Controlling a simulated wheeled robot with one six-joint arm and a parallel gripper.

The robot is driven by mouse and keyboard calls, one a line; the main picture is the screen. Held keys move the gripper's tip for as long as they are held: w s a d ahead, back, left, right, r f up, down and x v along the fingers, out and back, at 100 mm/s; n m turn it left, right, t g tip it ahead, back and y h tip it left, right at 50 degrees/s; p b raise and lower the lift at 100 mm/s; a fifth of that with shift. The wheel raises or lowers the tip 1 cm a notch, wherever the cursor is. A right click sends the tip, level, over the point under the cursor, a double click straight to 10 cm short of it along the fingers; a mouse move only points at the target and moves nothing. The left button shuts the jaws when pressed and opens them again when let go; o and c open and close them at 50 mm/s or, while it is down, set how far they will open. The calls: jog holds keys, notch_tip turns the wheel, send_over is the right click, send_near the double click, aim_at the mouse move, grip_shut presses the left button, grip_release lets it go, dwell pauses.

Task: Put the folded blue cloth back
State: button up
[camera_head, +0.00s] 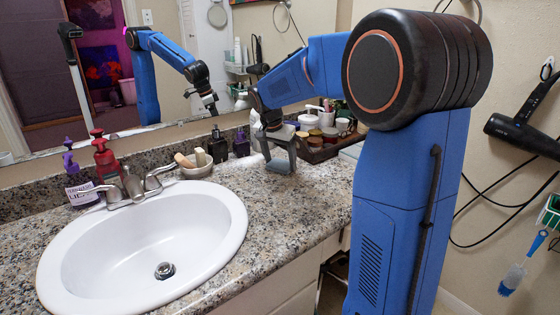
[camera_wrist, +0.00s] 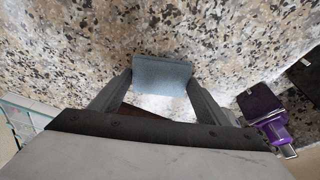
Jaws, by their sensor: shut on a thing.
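The folded blue cloth (camera_head: 279,166) is a small grey-blue slab low over the granite counter, right of the sink and in front of the tray of toiletries. My gripper (camera_head: 276,144) points down from above and is shut on it. In the wrist view the cloth (camera_wrist: 162,76) sits between the two fingertips, with speckled counter around it. I cannot tell whether its lower edge touches the counter.
A dark tray (camera_head: 316,155) crowded with jars stands behind my gripper. The counter (camera_head: 290,215) in front is clear. A mirror (camera_head: 100,60) backs the counter.

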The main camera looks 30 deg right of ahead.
jog(key=shift+f, duration=0.1)
jog(key=o, duration=1.1)
jog(key=v, duration=1.2)
jog(key=shift+s, duration=0.15)
